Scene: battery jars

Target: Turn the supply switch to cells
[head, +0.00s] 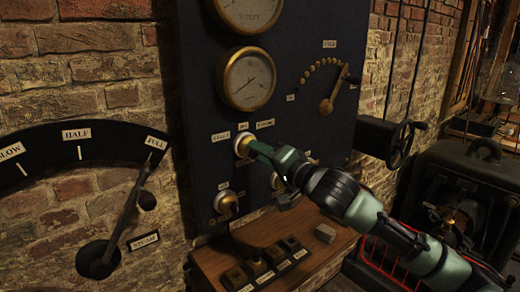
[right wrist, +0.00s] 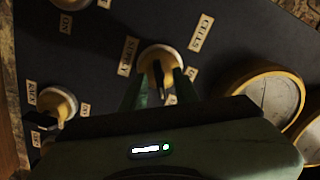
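The supply switch (head: 243,145) is a round brass-rimmed knob on the dark panel, below the lower gauge. Small labels sit above it, and the left one seems to read CELLS. In the right wrist view the switch (right wrist: 160,56) shows a dark handle at its middle. My right gripper (head: 254,147) reaches the switch from the right. In the right wrist view its two fingers (right wrist: 160,88) stand apart on either side of the handle, with gaps showing. Which label the handle points to is unclear. My left gripper is out of view.
A second brass switch (head: 226,202) sits lower left on the panel (head: 205,95). The lower gauge (head: 248,78) is above. A wooden shelf (head: 215,258) with several small blocks lies below. A dial lever (head: 118,222) is at left, a handwheel (head: 404,143) at right.

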